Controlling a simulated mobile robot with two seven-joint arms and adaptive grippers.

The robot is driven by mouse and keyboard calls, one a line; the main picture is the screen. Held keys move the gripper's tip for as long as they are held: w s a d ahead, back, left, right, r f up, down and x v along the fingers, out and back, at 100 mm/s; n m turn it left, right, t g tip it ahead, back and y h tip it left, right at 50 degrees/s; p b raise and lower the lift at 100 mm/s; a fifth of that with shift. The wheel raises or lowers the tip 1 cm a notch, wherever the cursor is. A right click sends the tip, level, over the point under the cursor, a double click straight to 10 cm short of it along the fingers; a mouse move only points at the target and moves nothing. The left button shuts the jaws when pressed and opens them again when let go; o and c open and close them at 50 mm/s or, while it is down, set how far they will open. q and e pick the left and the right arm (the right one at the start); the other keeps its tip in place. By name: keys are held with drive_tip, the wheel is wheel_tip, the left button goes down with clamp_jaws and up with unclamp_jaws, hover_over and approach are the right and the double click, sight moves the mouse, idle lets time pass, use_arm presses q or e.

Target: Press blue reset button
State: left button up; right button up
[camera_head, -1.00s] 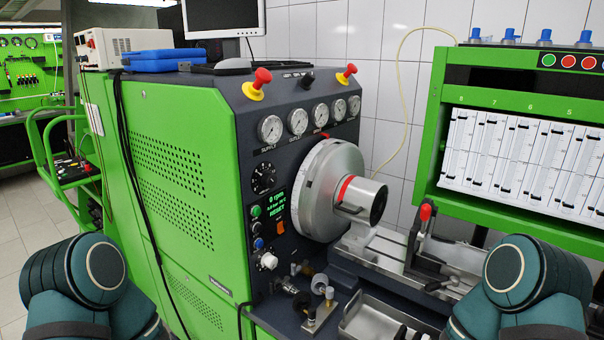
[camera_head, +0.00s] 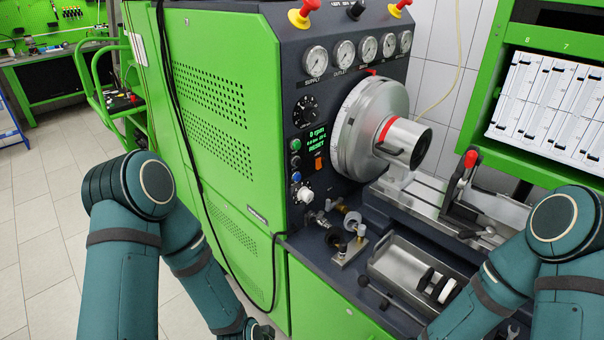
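The small round blue button (camera_head: 296,176) is on the dark front panel of the green test bench, to the left of the large metal disc. It sits below a green button (camera_head: 295,144) and a dark button (camera_head: 296,160), and above a white knob (camera_head: 304,194). A lit display beside the buttons shows green text, including "RESET". Nothing covers the blue button. My two arms come in at the lower left and lower right, and both run out of the bottom of the picture.
The metal disc (camera_head: 376,128) with its protruding shaft juts out right of the panel. Below are small fittings, a metal tray (camera_head: 415,270) and a clamp with a red-tipped lever (camera_head: 471,159). A black cable hangs down the green side. Tiled floor is open at left.

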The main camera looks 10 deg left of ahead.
idle(0.4)
use_arm(q)
clamp_jaws()
drive_tip(key=c, duration=1.2)
unclamp_jaws()
drive_tip(key=shift+c, duration=0.2)
